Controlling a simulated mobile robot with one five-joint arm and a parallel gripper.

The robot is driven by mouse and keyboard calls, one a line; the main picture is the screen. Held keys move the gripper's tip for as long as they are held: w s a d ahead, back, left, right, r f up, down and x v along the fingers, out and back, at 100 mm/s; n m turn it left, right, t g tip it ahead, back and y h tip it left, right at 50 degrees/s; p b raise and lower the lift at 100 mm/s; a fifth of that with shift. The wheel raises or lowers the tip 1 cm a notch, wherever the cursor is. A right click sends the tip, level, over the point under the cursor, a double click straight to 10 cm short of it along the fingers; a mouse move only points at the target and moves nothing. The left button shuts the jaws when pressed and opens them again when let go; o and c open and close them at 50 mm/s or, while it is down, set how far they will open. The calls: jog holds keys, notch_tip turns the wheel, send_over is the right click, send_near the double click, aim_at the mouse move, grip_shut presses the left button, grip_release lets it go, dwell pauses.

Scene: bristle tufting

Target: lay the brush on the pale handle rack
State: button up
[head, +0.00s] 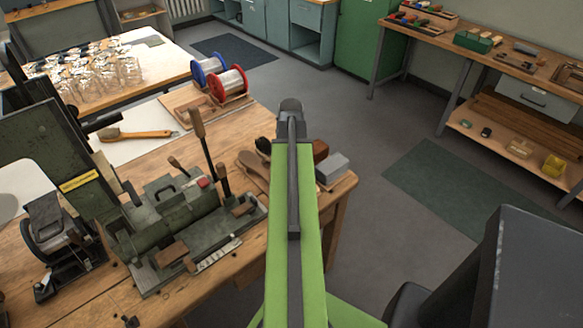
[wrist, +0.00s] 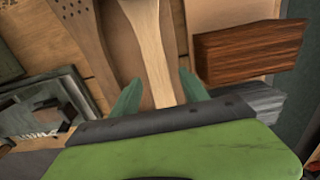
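In the wrist view, my gripper (wrist: 159,78) is open, with its two green fingers on either side of a pale wooden handle (wrist: 150,40). A small gap shows beside each finger. I cannot tell the fingers' height over it. In the head view, my arm hides the gripper. A brush (head: 135,134) with a wooden handle and dark bristles lies on a white sheet at the left of the bench. I cannot pick out the pale handle rack with certainty.
A perforated wooden paddle (wrist: 80,15) lies left of the pale handle, and a red-brown block (wrist: 248,52) right of it. A green machine (head: 175,215) and two wire spools (head: 228,84) stand on the bench (head: 250,112). Another workbench (head: 450,42) stands across open floor.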

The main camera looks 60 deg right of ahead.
jog(key=shift+r, duration=0.1)
notch_tip(320, 180, up, 12)
jog(key=p, duration=1.2)
